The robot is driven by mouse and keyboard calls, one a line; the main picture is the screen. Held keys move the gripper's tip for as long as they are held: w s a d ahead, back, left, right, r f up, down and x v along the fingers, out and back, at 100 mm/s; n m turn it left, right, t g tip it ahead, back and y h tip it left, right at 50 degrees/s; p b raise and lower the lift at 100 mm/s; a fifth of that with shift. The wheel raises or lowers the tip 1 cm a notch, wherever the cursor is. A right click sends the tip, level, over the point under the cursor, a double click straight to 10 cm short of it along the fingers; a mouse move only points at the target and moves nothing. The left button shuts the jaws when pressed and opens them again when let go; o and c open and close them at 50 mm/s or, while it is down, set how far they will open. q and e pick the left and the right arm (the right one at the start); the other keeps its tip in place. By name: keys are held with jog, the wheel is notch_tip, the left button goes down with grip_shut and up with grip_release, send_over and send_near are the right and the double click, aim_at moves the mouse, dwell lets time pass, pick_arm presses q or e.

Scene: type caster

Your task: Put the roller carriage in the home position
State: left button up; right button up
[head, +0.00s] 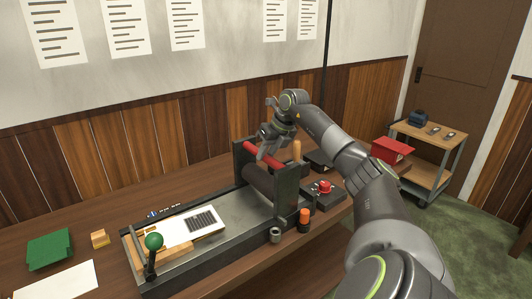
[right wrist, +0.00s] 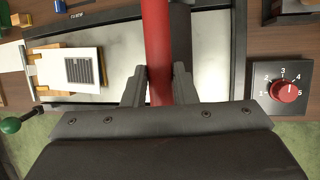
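The roller carriage (head: 272,183) stands across the right part of the grey press bed (head: 237,203), with a dark roller between two dark side plates. A red bar (head: 262,155) runs across its top. My right gripper (head: 266,142) reaches down to this bar from above. In the right wrist view the red bar (right wrist: 158,45) passes between the fingers of my right gripper (right wrist: 160,84), and both fingers lie against its sides. Part of the dark roller (right wrist: 180,40) shows beside the bar. My left gripper is in neither view.
A white sheet with a dark type block (head: 201,221) lies on the bed left of the carriage. A green-knobbed lever (head: 153,242) stands at the bed's left end. A red dial (head: 325,187) sits right of the carriage. A small orange-topped bottle (head: 304,220) stands in front.

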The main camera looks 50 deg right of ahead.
jog(key=o, duration=0.5)
jog(key=shift+s+d, duration=0.15)
jog(key=shift+d, duration=0.25)
jog(key=shift+c, duration=0.2)
jog(key=shift+a, duration=0.1)
jog(key=shift+r, duration=0.15)
jog(key=shift+s+r, duration=0.1)
jog(key=shift+r, duration=0.25)
jog(key=b+v, duration=0.2)
jog(key=v, duration=1.4)
jog(key=shift+s, duration=0.25)
